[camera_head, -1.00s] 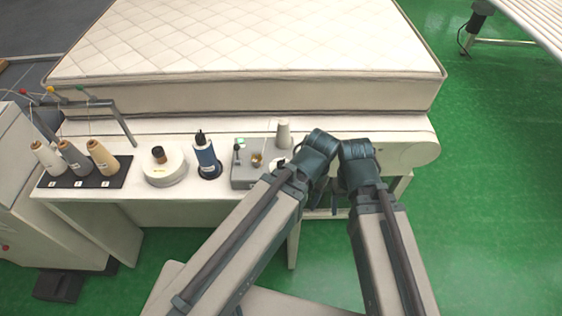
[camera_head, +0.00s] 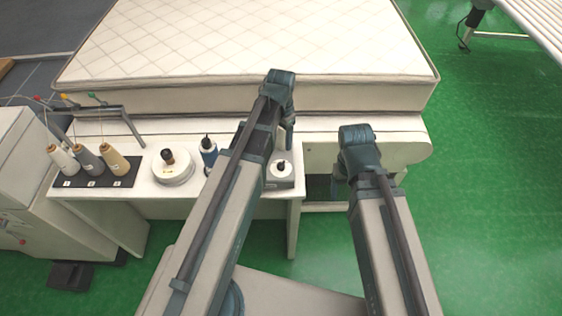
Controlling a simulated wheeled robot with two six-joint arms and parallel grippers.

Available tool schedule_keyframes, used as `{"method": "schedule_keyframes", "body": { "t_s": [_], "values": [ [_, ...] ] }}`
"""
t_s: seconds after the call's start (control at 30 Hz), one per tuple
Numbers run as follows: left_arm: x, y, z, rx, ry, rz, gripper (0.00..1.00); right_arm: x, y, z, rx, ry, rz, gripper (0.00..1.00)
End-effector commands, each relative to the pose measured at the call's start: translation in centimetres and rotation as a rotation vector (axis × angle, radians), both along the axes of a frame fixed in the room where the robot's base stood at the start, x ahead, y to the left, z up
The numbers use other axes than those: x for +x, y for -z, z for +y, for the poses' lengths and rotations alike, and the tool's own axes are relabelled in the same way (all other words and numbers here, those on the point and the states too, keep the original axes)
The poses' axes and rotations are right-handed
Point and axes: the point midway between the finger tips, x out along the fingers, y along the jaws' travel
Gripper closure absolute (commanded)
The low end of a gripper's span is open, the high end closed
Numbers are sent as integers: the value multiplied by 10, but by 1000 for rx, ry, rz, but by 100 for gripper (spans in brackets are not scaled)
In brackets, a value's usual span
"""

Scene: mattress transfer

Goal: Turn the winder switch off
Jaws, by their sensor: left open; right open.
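The winder is a grey box (camera_head: 284,183) on the white machine table. Only its right corner shows, with a white bobbin (camera_head: 281,169) on it; my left arm covers the rest, including the winder switch. My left gripper (camera_head: 289,121) is over the back of the winder, beside the mattress edge, mostly hidden by its own wrist. My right gripper (camera_head: 338,187) hangs below its wrist to the right of the winder, in front of the table, with its fingertips hard to make out. I see neither gripper touching anything.
Several cones stand on a black tray (camera_head: 66,181) further left. A quilted mattress (camera_head: 240,45) lies behind.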

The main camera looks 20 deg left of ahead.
Motion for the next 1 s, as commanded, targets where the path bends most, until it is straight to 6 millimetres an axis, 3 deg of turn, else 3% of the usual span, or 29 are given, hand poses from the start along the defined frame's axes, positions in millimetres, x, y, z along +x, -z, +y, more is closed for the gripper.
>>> {"method": "schedule_keyframes", "body": {
  "t_s": [0.27, 1.0],
  "values": [
    [0, 28, 0, 0, -1, 0, 33, 0, 28, 0, -1, -5, 0, 28],
    [0, 128, 0, 0, -1, 0, 33, 0, 128, 0, -2, -9, 0, 28]
  ]
}}
